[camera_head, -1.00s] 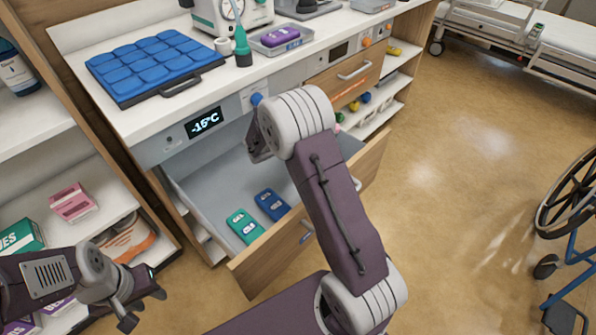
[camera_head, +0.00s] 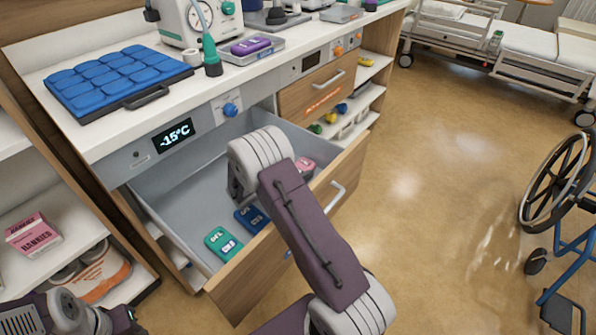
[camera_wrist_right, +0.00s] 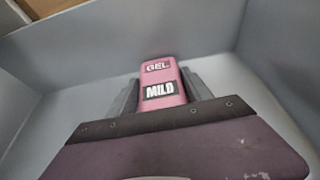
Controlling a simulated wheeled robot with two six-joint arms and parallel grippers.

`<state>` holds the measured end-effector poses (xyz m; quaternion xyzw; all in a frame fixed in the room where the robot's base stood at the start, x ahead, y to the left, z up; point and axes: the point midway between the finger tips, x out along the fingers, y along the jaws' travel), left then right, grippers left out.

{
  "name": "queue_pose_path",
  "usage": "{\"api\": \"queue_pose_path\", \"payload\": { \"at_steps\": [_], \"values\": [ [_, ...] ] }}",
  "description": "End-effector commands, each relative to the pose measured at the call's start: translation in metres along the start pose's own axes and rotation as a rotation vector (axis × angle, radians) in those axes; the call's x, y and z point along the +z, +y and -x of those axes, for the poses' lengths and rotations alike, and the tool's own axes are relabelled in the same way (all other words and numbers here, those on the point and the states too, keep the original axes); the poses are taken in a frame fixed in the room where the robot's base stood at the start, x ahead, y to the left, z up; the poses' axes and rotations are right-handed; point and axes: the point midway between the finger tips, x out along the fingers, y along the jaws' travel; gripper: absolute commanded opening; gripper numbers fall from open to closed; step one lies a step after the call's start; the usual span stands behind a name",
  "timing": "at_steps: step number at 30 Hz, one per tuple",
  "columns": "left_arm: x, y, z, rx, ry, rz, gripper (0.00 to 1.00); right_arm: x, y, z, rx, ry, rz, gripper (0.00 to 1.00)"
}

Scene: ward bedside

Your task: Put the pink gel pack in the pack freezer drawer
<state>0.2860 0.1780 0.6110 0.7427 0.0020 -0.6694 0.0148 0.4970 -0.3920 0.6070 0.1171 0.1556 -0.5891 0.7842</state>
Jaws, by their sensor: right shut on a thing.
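In the wrist view the pink gel pack (camera_wrist_right: 161,80), labelled GEL and MILD, stands between the fingers of my right gripper (camera_wrist_right: 165,95), which is shut on it. The drawer's grey walls surround it; contact with the floor is unclear. In the head view my right gripper (camera_head: 238,190) is low over the open freezer drawer (camera_head: 175,200), and my wrist hides the held pack. A pink pack-like thing (camera_head: 305,167) shows right of my arm inside the drawer, apart from the visible gripper. My left gripper (camera_head: 125,320) is at the bottom left, its fingers cut off.
A green pack (camera_head: 222,243) and a blue pack (camera_head: 250,218) lie near the drawer's front. The counter above holds a blue padded tray (camera_head: 120,80) and a purple pack (camera_head: 250,45) on a small tray. A wheelchair (camera_head: 560,190) stands right; the floor between is clear.

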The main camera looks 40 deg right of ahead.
Motion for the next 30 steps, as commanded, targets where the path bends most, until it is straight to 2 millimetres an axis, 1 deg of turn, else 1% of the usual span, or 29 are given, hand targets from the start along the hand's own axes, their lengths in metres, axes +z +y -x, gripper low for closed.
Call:
{"api": "queue_pose_path", "payload": {
  "at_steps": [2, 3, 4, 5, 14, 17, 20, 24, 30],
  "values": [
    [0.000, 0.000, -0.003, 0.000, 0.000, 0.000, 0.36, -0.003, 0.000, -0.001, 0.000, -0.001, 0.000, 0.08],
    [0.000, 0.000, -0.001, 0.000, 0.000, 0.000, 0.36, -0.002, 0.000, -0.001, 0.000, 0.000, 0.000, 0.69],
    [0.000, 0.000, -0.001, 0.000, 0.000, 0.000, 0.36, -0.001, 0.000, -0.001, 0.000, 0.000, 0.000, 0.78],
    [0.000, 0.000, -0.001, 0.000, 0.000, 0.000, 0.36, -0.001, 0.000, -0.001, 0.000, 0.000, 0.000, 0.80],
    [0.000, 0.000, 0.000, 0.000, 0.000, 0.000, 0.36, 0.000, 0.000, 0.000, 0.000, 0.000, 0.000, 0.80],
    [0.000, 0.000, 0.004, 0.000, 0.000, 0.000, 0.36, 0.002, 0.001, 0.008, 0.002, 0.000, 0.001, 0.80],
    [-0.001, 0.000, 0.011, 0.000, 0.000, 0.000, 0.36, 0.003, 0.001, 0.026, 0.004, 0.001, 0.001, 0.80],
    [-0.002, 0.000, 0.022, 0.000, 0.000, 0.000, 0.36, 0.004, 0.001, 0.060, 0.005, 0.000, 0.001, 0.80],
    [-0.004, 0.001, 0.034, 0.000, 0.000, 0.000, 0.36, 0.003, 0.001, 0.100, 0.003, -0.001, 0.002, 0.80]
  ]
}}
